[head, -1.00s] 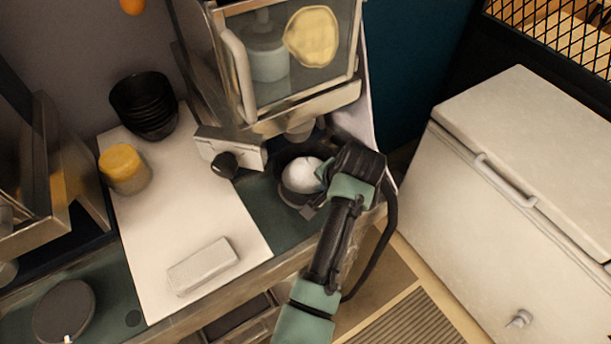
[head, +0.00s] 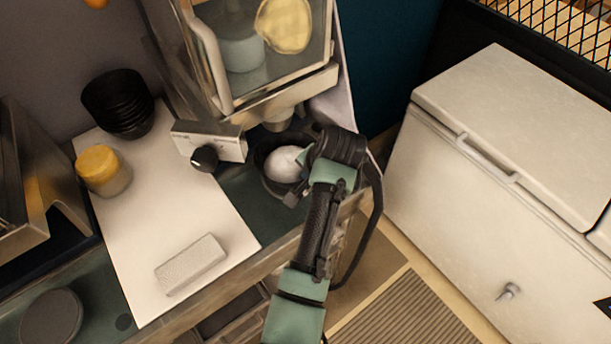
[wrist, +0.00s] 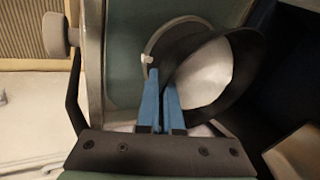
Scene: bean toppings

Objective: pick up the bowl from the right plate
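The dark bowl (head: 270,181) sits on the counter below the glass-fronted machine, with a rounded white mass inside it. In the wrist view the bowl (wrist: 246,68) looks tilted, and a grey ring that looks like the plate's rim (wrist: 153,42) shows beside it. My gripper (head: 304,160) is at the bowl's right side in the head view. In the wrist view its two blue fingers (wrist: 161,82) are close together with the bowl's near wall pinched between them. The head view mostly hides the fingertips behind my wrist. I cannot tell whether the bowl is clear of the plate.
The glass-fronted machine (head: 262,60) stands close behind the bowl, with a knobbed box (head: 208,142) to its left. A white board (head: 160,215) holds a yellow-lidded jar (head: 102,170), a stack of black bowls (head: 120,104) and a pale block (head: 190,264). A white chest (head: 480,170) stands right.

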